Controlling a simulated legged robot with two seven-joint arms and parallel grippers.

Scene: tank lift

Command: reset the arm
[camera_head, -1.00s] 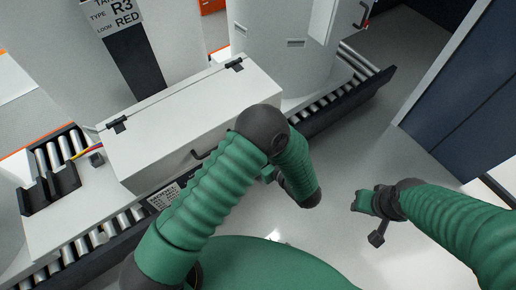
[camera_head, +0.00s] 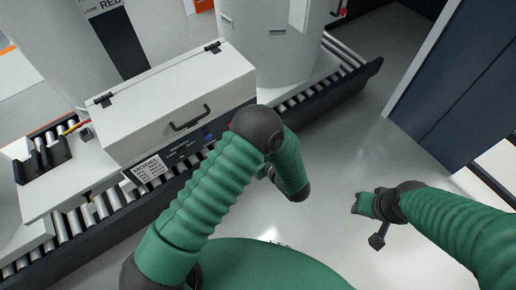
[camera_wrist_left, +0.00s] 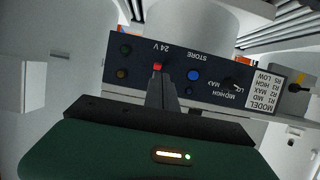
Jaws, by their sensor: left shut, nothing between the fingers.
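My left arm (camera_head: 205,190) comes in from the left, rises to a dark elbow and bends down on the right. Its gripper is mostly hidden in the head view. In the left wrist view the left gripper (camera_wrist_left: 160,82) is shut and empty, its tips overlapping the dark control panel (camera_wrist_left: 215,72); I cannot tell whether they touch. The panel appears upside down, with a red button (camera_wrist_left: 157,67), a blue button (camera_wrist_left: 194,75) and a black knob. My right gripper (camera_head: 361,204) hangs over bare floor at the right, its fingers too small to judge.
A white box (camera_head: 170,95) with a handle sits beside a roller conveyor (camera_head: 330,95). Pale tanks (camera_head: 275,65) stand behind it. A black holder (camera_head: 42,162) is at left. A dark blue cabinet (camera_head: 450,90) stands at right. The floor (camera_head: 340,150) between is clear.

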